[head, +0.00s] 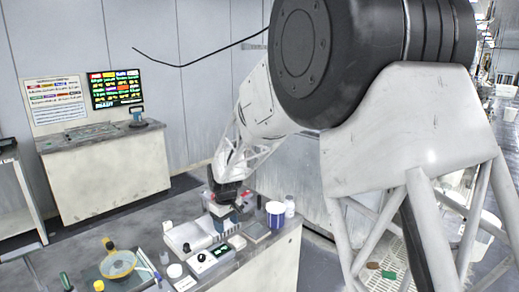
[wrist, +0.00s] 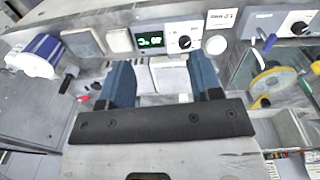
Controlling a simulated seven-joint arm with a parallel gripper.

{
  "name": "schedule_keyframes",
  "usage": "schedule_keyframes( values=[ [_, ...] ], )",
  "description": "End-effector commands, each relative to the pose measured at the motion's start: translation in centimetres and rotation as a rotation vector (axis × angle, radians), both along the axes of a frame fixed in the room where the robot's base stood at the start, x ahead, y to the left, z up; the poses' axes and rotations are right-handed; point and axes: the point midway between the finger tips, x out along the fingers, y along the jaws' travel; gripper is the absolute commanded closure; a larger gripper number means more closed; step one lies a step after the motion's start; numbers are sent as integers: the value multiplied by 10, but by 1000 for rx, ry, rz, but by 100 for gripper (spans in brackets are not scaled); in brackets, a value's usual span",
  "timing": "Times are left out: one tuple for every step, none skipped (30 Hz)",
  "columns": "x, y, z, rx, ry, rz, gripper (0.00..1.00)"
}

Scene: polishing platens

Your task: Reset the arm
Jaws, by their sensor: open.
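My gripper (wrist: 163,82) shows in the wrist view as two blue fingers standing apart on a dark bar. It is open, and nothing shows held between the fingers. In the head view my gripper (head: 222,211) is low over the bench top, close to the white device with a small display. Its fingertips are small and partly hidden there, so I cannot tell whether they touch anything.
The bench (head: 282,240) is crowded. It holds a blue-and-white container (head: 275,215), a white bottle (head: 289,206), a device with a dial (wrist: 184,42) and a yellow round piece (head: 118,265). A second bench (head: 105,180) with a screen (head: 117,89) stands behind.

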Motion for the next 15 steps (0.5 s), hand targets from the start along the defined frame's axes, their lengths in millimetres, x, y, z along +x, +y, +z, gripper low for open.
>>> schedule_keyframes(
  values=[
    [-7,-12,11,3,-7,-21,42],
    [-11,-19,16,3,-8,-34,42],
    [-17,-27,24,6,-12,-51,42],
    [-22,-33,29,7,-14,-62,42],
    [-26,-39,35,9,-17,-74,42],
    [-32,-47,41,10,-20,-91,42],
    [-37,-53,46,11,-23,-104,42],
    [-42,-59,52,13,-25,-116,42],
    [-48,-67,57,14,-28,-131,42],
    [-53,-73,62,15,-30,-144,42],
    [-58,-79,66,16,-32,-157,42],
    [-65,-86,72,18,-34,-173,42],
    [-71,-92,76,19,-37,-185,42],
    [-76,-97,80,21,-39,-197,42],
    [-84,-105,86,22,-42,-214,42]
  ],
)
